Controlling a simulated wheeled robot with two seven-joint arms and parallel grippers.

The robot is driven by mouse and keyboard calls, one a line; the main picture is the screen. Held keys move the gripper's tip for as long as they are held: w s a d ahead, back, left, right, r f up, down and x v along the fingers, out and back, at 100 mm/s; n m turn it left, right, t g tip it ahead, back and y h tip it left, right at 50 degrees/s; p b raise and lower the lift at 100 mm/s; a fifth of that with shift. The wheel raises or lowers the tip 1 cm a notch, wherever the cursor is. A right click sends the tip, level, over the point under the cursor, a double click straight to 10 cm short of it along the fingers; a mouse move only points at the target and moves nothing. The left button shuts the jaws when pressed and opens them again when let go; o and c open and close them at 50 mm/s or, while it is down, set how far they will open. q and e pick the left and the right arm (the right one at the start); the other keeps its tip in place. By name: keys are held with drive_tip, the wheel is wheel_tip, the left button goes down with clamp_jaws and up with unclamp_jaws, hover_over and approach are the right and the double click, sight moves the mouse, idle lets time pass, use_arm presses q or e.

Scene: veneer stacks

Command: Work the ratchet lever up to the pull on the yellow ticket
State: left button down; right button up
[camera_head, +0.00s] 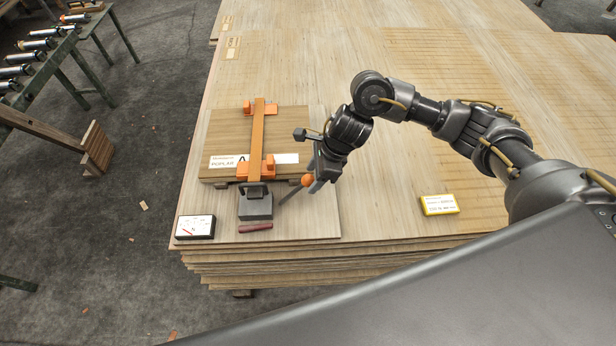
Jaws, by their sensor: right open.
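The grey ratchet (256,206) stands at the front end of an orange strap (257,138), which runs over a small stack of boards (225,140). Its lever (292,193) slants up to the right and ends in an orange ball knob (308,181). My right gripper (313,182) is open at the knob; I cannot tell whether it touches it or has the knob between its fingers. The yellow ticket (440,205) lies flat to the right; its print is too small to read. A dial gauge (195,227) with a red needle stands left of the ratchet. My left gripper is out of view.
A dark red stick (255,228) lies in front of the ratchet. Orange corner pieces (270,109) sit under the strap. All stand on a large veneer stack (370,235) with a front edge close by. The veneer around the ticket is clear. A roller conveyor (40,62) is at upper left.

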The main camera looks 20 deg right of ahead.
drive_tip(key=p+v, duration=0.2)
drive_tip(key=v, duration=0.2)
drive_tip(key=shift+d+r, duration=0.15)
drive_tip(key=shift+r, duration=0.15)
drive_tip(key=shift+s, duration=0.1)
